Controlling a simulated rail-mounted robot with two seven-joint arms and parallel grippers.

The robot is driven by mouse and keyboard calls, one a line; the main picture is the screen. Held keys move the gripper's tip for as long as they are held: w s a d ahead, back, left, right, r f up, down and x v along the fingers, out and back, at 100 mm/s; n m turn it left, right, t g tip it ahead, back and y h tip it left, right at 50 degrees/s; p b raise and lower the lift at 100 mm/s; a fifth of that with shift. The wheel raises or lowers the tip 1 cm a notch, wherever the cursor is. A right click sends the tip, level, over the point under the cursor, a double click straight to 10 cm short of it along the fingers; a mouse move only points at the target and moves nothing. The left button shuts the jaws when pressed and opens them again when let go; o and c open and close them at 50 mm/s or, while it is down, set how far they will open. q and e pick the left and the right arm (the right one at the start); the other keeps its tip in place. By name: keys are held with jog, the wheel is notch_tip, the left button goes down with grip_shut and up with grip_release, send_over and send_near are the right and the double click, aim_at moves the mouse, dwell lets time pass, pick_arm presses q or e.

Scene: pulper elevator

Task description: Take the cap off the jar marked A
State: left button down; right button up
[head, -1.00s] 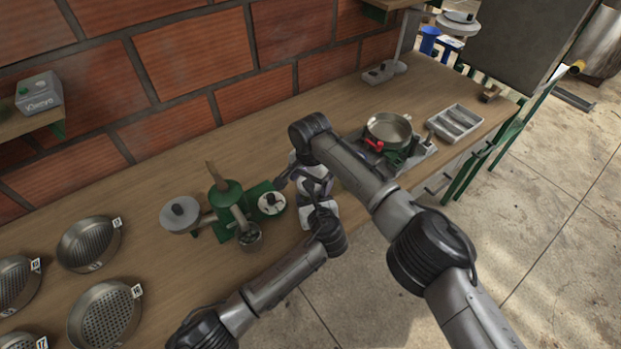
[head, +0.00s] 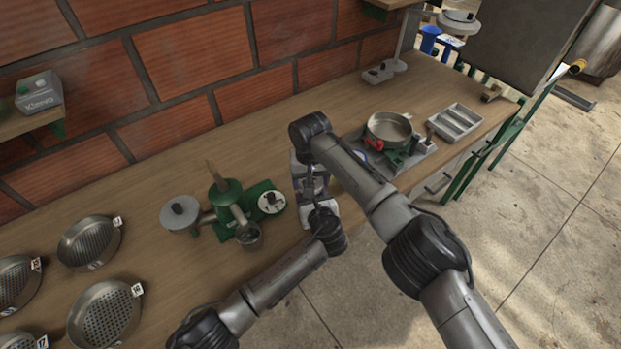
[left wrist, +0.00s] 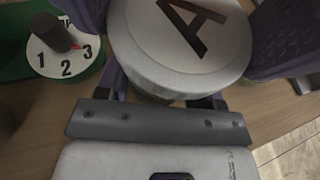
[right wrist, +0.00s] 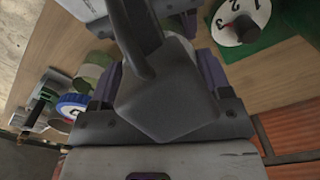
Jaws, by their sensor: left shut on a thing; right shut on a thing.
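The cap marked A (left wrist: 180,40) is round and pale grey, and shows from above in the left wrist view. A small strip of the greenish jar (left wrist: 150,97) shows under its near edge; the rest is hidden. My left gripper (head: 318,206) comes from the front of the bench, its jaws shut around the jar below the cap. My right gripper (head: 303,170) faces it from the wall side; purple pads flank the cap, apparently shut on it. In the right wrist view a dark grey part hides what lies between its fingers. I cannot tell whether the cap is loose.
A green pulper (head: 225,200) with a numbered dial (head: 271,202) stands close on the left. Round sieves (head: 90,242) lie farther left. A blue-capped jar (right wrist: 72,106) and a greenish container (right wrist: 95,70) stand nearby. A pan (head: 389,128) and grey tray (head: 456,122) are on the right.

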jog(key=shift+n, duration=1.1)
jog(key=o, duration=1)
